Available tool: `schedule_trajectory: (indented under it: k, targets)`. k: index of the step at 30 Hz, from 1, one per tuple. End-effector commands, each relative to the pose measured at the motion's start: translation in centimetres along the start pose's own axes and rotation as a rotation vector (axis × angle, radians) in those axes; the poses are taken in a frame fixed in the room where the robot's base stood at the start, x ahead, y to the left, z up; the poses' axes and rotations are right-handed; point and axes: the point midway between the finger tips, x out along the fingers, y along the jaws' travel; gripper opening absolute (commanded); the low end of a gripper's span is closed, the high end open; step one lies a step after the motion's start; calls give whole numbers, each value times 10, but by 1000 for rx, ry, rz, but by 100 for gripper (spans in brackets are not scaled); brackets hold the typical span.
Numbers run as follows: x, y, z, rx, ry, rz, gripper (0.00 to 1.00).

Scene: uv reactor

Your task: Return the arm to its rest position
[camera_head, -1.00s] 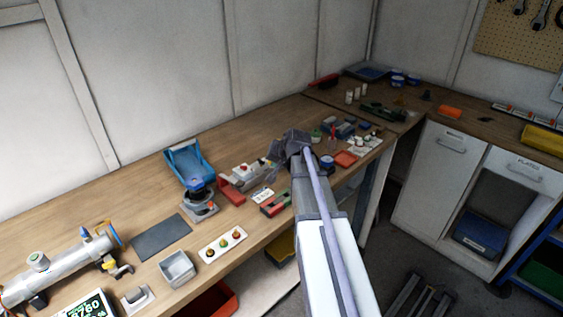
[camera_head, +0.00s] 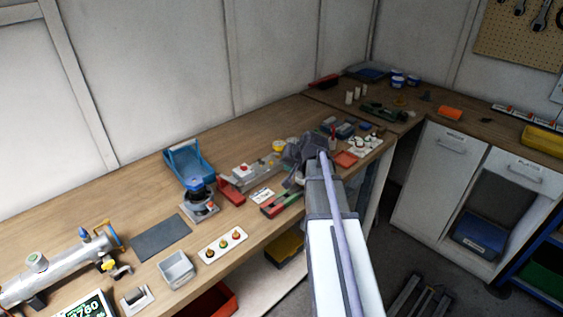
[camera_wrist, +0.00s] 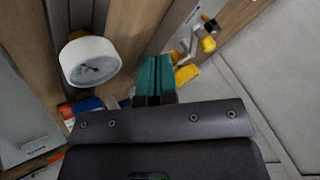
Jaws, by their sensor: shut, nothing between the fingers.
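My arm reaches from the bottom of the head view up over the front part of the wooden bench (camera_head: 135,195). Its dark end (camera_head: 305,147) is above the bench's right half, among small parts; the fingertips cannot be made out there. In the wrist view my gripper (camera_wrist: 155,78) shows its two teal fingers side by side and shut, with nothing between them. A round white-rimmed gauge (camera_wrist: 90,62) is left of the fingers, and a yellow-ended valve or fitting (camera_wrist: 207,38) is to their upper right. I cannot tell their distance from the fingers.
Near the arm's end are a red-and-grey vise (camera_head: 232,190), a green-and-red item (camera_head: 280,205) and an orange-red tray (camera_head: 345,159). Cabinets (camera_head: 432,180) are at right.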

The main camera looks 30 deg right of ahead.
Motion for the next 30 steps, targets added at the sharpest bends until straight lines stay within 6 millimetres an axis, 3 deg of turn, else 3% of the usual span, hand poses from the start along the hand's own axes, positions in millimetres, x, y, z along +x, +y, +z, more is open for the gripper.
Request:
schedule_trajectory:
  k: [1,3,9,22,23,26,30]
  targets:
    - [-28,-8,-2,2,0,0,0]
    - [-50,-10,-2,2,0,0,0]
    - [-92,-10,2,1,0,1,0]
    - [-98,-6,10,-7,-34,11,0]
    - [-99,-2,17,-17,-64,28,0]
    - [-108,0,63,-94,-218,119,0]
    - [-118,-44,155,-323,-467,243,0]
